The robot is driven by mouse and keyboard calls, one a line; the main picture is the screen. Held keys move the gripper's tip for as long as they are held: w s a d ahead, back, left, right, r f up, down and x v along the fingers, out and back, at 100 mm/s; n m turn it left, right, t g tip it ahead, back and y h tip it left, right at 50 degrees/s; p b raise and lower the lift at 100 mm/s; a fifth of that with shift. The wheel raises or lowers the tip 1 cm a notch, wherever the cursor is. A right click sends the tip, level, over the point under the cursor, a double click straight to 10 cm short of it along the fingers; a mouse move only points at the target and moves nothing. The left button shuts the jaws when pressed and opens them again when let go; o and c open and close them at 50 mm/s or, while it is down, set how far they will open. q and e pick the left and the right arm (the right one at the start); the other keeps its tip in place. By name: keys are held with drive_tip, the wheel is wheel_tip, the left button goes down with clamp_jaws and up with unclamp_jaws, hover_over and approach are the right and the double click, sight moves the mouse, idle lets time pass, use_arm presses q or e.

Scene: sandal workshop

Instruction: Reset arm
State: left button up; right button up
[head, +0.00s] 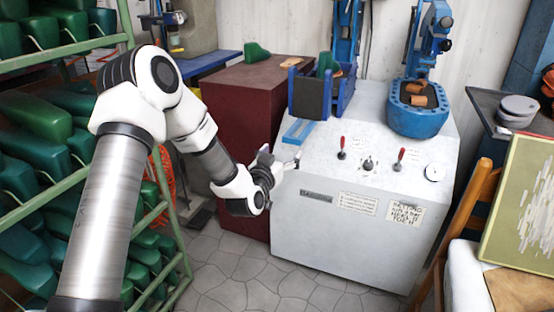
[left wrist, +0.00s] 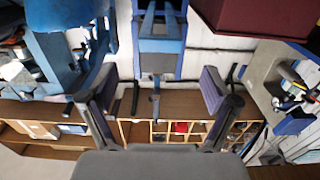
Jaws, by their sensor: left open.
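My left arm reaches in from the left in the head view. Its gripper (head: 284,160) is at the upper left front edge of the light grey machine (head: 350,225), near the dark red cabinet (head: 240,120). I cannot tell whether it touches the machine. In the left wrist view the two fingers (left wrist: 158,92) are spread wide, with nothing held between them. My right gripper is in neither view.
Red-handled levers (head: 342,148) and blue pressing units (head: 417,110) are on the machine top. A green rack with green lasts (head: 40,120) stands left. A wooden chair (head: 470,215) and a framed panel (head: 520,205) are at right. Tiled floor (head: 240,275) is clear in front.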

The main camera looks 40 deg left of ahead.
use_arm(q)
drive_tip(key=v, duration=0.4)
drive_tip(key=shift+s, duration=0.1)
drive_tip(key=s+d+f+m+g+h, duration=0.1)
drive_tip(key=s+d+f+m+g, duration=0.2)
drive_tip(key=f, duration=0.6)
drive_tip(key=s+d+f+g+h, duration=0.2)
drive_tip(key=s+d+f, duration=0.3)
drive_tip(key=f, duration=0.4)
drive_tip(key=s+d+f+m+g+h, duration=0.1)
drive_tip(key=s+d+f+m+g, duration=0.15)
drive_tip(key=s+d+f, duration=0.4)
drive_tip(key=s+d+f+g, duration=0.2)
drive_tip(key=s+f+g, duration=0.4)
drive_tip(key=s+f, duration=0.45)
drive_tip(key=s+r+n+g+p, duration=0.2)
drive_tip(key=s+n+g+p, duration=0.15)
drive_tip(key=s, duration=0.65)
wheel_tip(320, 180, up, 20)
drive_tip(key=p, duration=1.9)
drive_tip(key=shift+w+d+g, duration=0.15)
drive_tip(key=shift+d+g, duration=0.05)
drive_tip(key=shift+g, duration=0.1)
